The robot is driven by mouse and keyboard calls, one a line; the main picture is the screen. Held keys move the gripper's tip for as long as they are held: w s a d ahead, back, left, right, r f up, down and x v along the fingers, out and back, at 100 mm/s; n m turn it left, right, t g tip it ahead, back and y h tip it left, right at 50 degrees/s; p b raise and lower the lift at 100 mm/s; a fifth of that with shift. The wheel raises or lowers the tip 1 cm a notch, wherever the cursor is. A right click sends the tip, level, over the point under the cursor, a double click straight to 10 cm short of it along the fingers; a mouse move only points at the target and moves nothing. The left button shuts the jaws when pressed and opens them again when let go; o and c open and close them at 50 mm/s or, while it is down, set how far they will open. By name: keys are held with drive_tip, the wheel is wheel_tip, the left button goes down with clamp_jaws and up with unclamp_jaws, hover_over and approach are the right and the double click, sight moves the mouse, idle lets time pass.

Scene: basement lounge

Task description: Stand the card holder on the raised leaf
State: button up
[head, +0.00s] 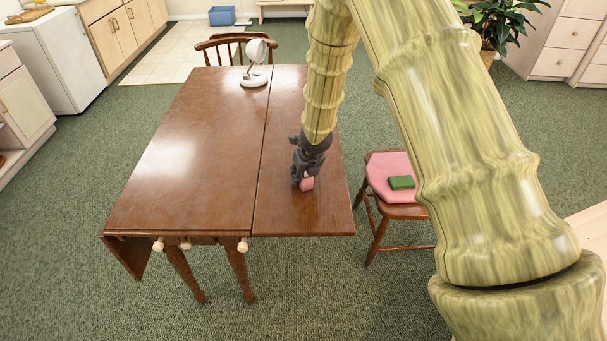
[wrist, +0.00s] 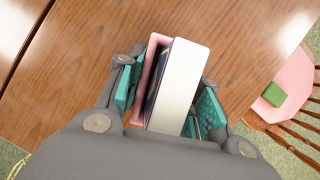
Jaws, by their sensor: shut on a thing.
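The card holder is a small pink block in the head view (head: 307,184). In the wrist view it is a pink and white box (wrist: 182,85) with a dark slot between its walls. My gripper (head: 304,178) is shut on it, with teal-padded fingers (wrist: 165,100) on either side. The holder is low over the raised leaf (head: 310,217), the right-hand part of the wooden table beyond the seam. Whether its base touches the wood I cannot tell. The gripper hides part of the holder.
A white lamp (head: 255,70) stands at the table's far end. A chair (head: 405,211) with a pink cushion (head: 390,168) and a green box (head: 402,182) stands right of the leaf. Another chair (head: 213,43) is behind the table.

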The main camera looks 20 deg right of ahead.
drive_tip(key=o, duration=1)
drive_tip(key=p+v, duration=0.1)
drive_tip(key=v, duration=1.1)
drive_tip(key=shift+r, duration=0.15)
